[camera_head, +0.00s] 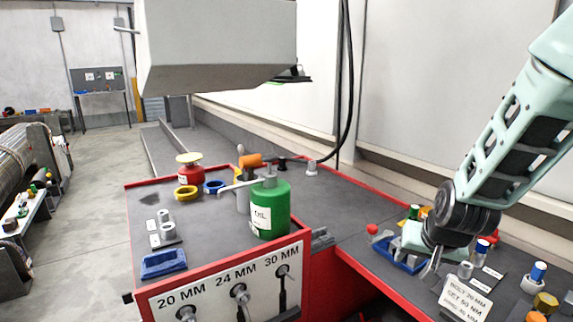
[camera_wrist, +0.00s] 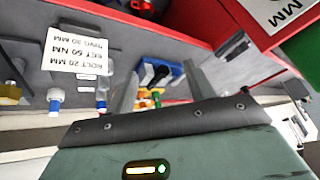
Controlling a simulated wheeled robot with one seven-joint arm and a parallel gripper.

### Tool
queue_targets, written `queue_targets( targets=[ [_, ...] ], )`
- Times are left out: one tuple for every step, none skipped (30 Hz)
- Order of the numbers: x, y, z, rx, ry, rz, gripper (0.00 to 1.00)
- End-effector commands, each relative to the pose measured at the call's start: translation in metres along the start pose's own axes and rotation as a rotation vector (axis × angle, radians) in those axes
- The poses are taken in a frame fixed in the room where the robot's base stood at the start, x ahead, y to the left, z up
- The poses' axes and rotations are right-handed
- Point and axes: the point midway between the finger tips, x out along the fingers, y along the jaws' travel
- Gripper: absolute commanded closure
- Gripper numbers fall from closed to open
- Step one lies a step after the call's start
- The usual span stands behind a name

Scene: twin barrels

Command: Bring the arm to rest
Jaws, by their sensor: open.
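My arm (camera_head: 515,140) reaches in from the upper right of the head view, its end tilted down over the right part of the red-edged workbench. My gripper (camera_head: 432,268) is just above the bench, among small parts near a blue tray (camera_head: 385,250). In the wrist view my gripper (camera_wrist: 163,88) shows two grey fingers standing apart, with nothing held between them. The blue tray (camera_wrist: 170,72) lies beyond the fingertips there. Its contents are partly hidden by the fingers.
A green oil can (camera_head: 270,208), red can (camera_head: 189,172) and blue box (camera_head: 163,263) stand on the left bench. A grey machine housing (camera_head: 215,45) hangs above.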

Motion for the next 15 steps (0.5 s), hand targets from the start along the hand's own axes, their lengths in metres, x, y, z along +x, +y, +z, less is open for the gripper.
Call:
queue_targets(
  targets=[
    [-0.024,-0.025,0.018,-0.066,-0.06,-0.058,0.46],
    [-0.035,-0.039,0.031,-0.112,-0.099,-0.088,0.46],
    [-0.052,-0.054,0.05,-0.177,-0.15,-0.125,0.46],
    [-0.065,-0.065,0.063,-0.228,-0.186,-0.15,0.46],
    [-0.079,-0.074,0.078,-0.283,-0.223,-0.173,0.46],
    [-0.098,-0.083,0.097,-0.36,-0.268,-0.198,0.46],
    [-0.113,-0.089,0.111,-0.419,-0.301,-0.214,0.46],
    [-0.128,-0.092,0.125,-0.479,-0.331,-0.226,0.46],
    [-0.146,-0.095,0.142,-0.56,-0.367,-0.236,0.46],
    [-0.159,-0.095,0.154,-0.619,-0.391,-0.239,0.46],
    [-0.17,-0.093,0.165,-0.675,-0.413,-0.239,0.46],
    [-0.185,-0.091,0.178,-0.747,-0.438,-0.235,0.46],
    [-0.194,-0.088,0.186,-0.795,-0.454,-0.23,0.46],
    [-0.202,-0.084,0.194,-0.839,-0.467,-0.222,0.46],
    [-0.21,-0.08,0.201,-0.889,-0.482,-0.212,0.46]
  ],
)
